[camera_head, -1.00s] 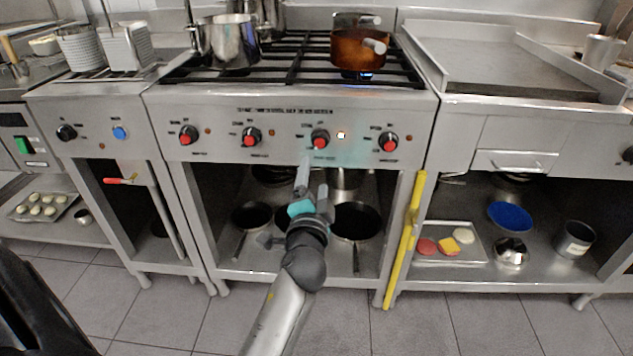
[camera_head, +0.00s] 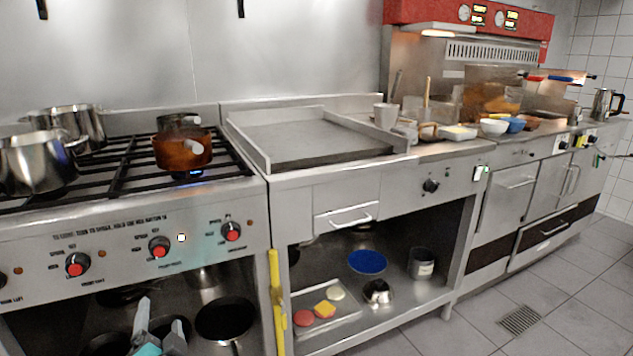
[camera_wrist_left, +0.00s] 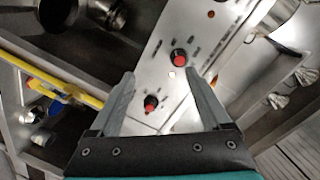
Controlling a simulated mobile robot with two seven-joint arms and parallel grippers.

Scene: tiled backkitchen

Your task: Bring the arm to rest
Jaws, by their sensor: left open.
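My left gripper (camera_head: 158,325) shows at the bottom of the head view, in front of the open shelf under the stove. In the left wrist view its two fingers (camera_wrist_left: 160,98) are spread apart with nothing between them. Beyond them is the stove's front panel with a red knob (camera_wrist_left: 179,56) and another red knob (camera_wrist_left: 151,103). The fingers look apart from the knobs. The rest of the left arm is out of the head view. My right gripper is in neither view.
A copper pot (camera_head: 182,150) stands on a burner with a blue flame (camera_head: 187,175). Steel pots (camera_head: 38,163) stand at left. A yellow bar (camera_head: 277,300) runs down the stove's right edge. Pans (camera_head: 224,318) fill the shelf below. The tiled floor (camera_head: 560,300) at right is clear.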

